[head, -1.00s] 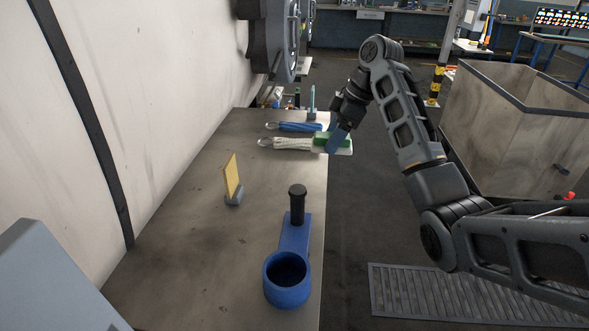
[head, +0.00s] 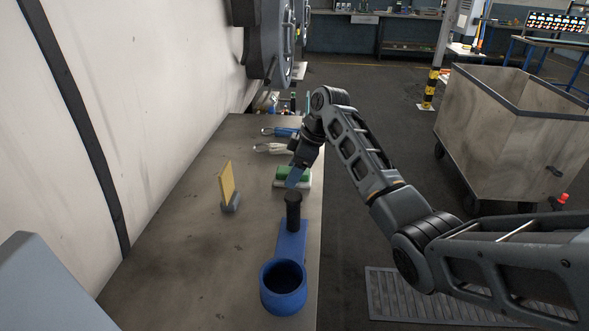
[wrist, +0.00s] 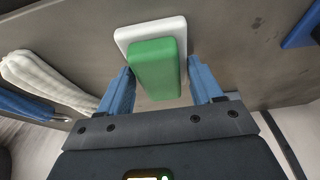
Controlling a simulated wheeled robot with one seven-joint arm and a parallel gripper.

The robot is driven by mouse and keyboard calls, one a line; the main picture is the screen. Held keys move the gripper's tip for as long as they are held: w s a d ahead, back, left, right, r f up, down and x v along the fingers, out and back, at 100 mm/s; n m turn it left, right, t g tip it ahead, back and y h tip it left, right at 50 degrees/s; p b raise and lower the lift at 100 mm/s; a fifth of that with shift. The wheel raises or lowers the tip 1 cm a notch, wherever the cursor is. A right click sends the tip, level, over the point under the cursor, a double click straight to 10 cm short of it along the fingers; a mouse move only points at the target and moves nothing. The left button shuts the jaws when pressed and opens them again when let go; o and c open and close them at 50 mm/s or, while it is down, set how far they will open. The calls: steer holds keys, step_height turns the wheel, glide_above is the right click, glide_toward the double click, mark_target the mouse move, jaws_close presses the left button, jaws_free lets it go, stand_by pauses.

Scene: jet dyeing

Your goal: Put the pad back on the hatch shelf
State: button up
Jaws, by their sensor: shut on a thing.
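The pad, a white slab with a green block on top (head: 292,174), shows over the right side of the grey hatch shelf (head: 190,262) in the head view. In the wrist view the green and white pad (wrist: 155,70) sits between the two blue fingers of my gripper (wrist: 158,72), which is shut on it. My gripper also shows in the head view (head: 294,177), where one finger hides part of the pad. I cannot tell whether the pad's underside touches the shelf.
A blue cup tool (head: 284,287) with an upright black handle (head: 293,210) lies in front of the pad. A yellow card (head: 227,180) stands in a grey holder to the left. White (head: 272,148) and blue (head: 281,132) bundles lie behind. The shelf's left front is clear.

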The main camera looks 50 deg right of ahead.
steer(key=o, duration=0.9)
steer(key=shift+o, duration=0.2)
steer(key=v, duration=1.2)
